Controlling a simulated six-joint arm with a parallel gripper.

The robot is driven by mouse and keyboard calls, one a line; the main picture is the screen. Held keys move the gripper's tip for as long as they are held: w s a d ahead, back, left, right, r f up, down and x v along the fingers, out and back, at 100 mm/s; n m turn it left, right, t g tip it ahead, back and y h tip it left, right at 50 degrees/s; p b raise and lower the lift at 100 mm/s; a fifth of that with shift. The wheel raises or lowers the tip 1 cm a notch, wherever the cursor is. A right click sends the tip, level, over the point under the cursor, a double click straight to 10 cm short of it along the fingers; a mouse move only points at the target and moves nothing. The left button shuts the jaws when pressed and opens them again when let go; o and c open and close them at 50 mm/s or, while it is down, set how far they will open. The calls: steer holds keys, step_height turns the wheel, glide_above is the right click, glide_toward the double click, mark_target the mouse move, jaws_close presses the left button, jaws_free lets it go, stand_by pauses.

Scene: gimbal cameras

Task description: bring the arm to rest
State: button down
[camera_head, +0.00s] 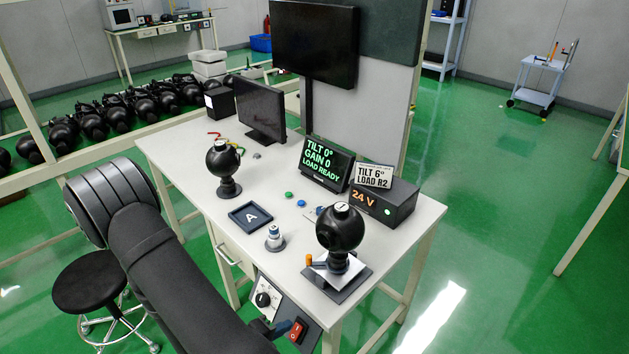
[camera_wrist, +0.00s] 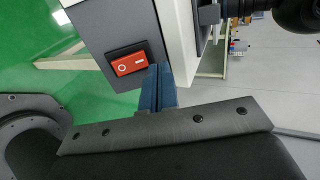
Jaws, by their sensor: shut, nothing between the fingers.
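My gripper (camera_head: 284,328) is at the front of the bench, low by the control box under the bench top. Its blue fingers are shut with nothing between them; they also show in the wrist view (camera_wrist: 159,72). A red rocker switch (camera_wrist: 130,63) on the dark box lies just left of the fingertips in the wrist view; it shows in the head view too (camera_head: 297,331). I cannot tell whether the fingers touch the box. My dark arm reaches in from the left and hides part of the floor and bench front.
The white bench (camera_head: 181,153) holds two black gimbal cameras, one (camera_head: 223,163) farther back and one (camera_head: 340,229) on a tilted plate. A tray marked A (camera_head: 250,216) lies between them. A knob panel (camera_head: 264,298) hangs beside the switch. A black stool (camera_head: 87,282) stands left.

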steer(key=shift+s+a+f+t+h, duration=0.15)
steer(key=shift+s+a+f, duration=0.2)
steer(key=shift+s+a, duration=0.3)
steer(key=shift+s+a+f+t+h, duration=0.15)
steer(key=shift+s+a+f, duration=0.15)
steer(key=shift+s+a, duration=0.35)
